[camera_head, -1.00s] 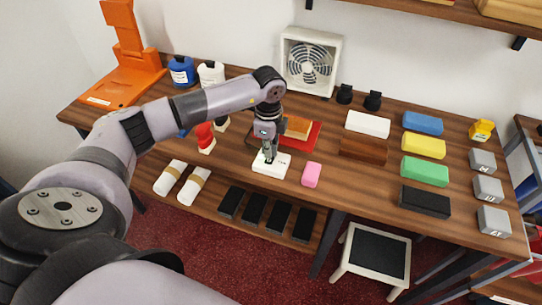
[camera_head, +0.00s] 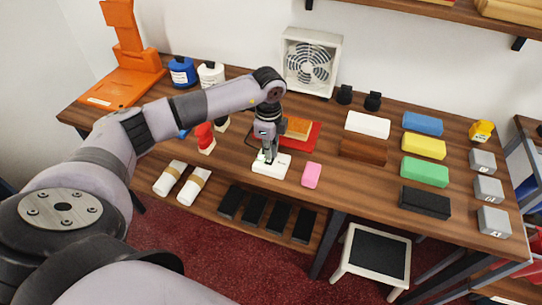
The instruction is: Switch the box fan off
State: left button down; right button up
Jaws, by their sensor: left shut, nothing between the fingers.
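The white box fan (camera_head: 311,64) stands upright at the back of the wooden counter, against the wall. A small white switch box (camera_head: 277,168) lies near the counter's front edge, with a dark cable running back from it toward the left. My left gripper (camera_head: 269,159) is shut and empty, pointing down onto the top of the switch box. Its fingertips are at or just above the box's top; I cannot tell if they touch. They hide part of the switch, and a small green spot shows beside them. My right gripper is out of view.
A red tray (camera_head: 307,138) with an orange block is just behind the switch box, and a pink block (camera_head: 312,175) is to its right. A red-capped bottle (camera_head: 205,138) stands to the left. Coloured blocks and grey weights (camera_head: 494,221) fill the right side.

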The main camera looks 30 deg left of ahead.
aim_at(269, 161)
pick_arm(q)
jog(key=shift+f+b, duration=0.75)
jog(key=shift+f, duration=0.45)
dwell(0.4)
jog(key=shift+r, duration=0.1)
jog(key=shift+r+p, duration=2.75)
jog(key=shift+r, duration=0.75)
